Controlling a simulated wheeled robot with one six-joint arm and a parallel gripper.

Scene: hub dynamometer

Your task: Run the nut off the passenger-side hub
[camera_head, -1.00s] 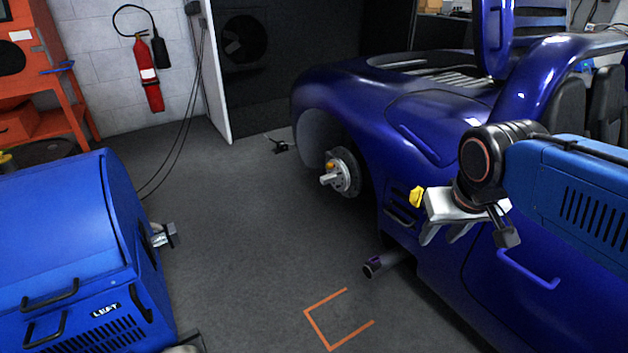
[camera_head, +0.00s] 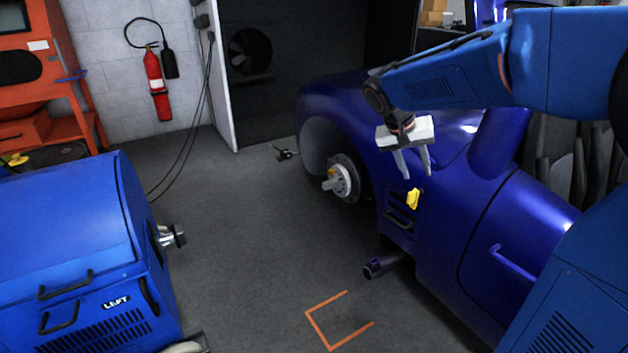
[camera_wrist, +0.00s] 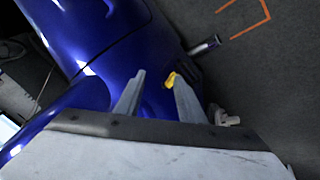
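The wheel-less hub (camera_head: 345,178) sits in the front wheel arch of the blue car, a pale shaft sticking out to the left. A small orange-yellow piece (camera_head: 332,172) shows on its face; I cannot tell whether it is the nut. My gripper (camera_head: 416,175) is open and empty, fingers pointing down, beside the car's front wing, right of the hub and apart from it. In the wrist view its two spread fingers (camera_wrist: 160,76) have nothing between them. The hub shows partly there (camera_wrist: 228,119), behind the gripper body.
A yellow piece (camera_head: 413,198) is on the car's side near the vent, just below my fingertips. A pipe (camera_head: 378,268) sticks out below. A blue cabinet marked LEFT (camera_head: 75,260) with a shaft stands left. Floor with an orange corner mark (camera_head: 318,322) lies clear between.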

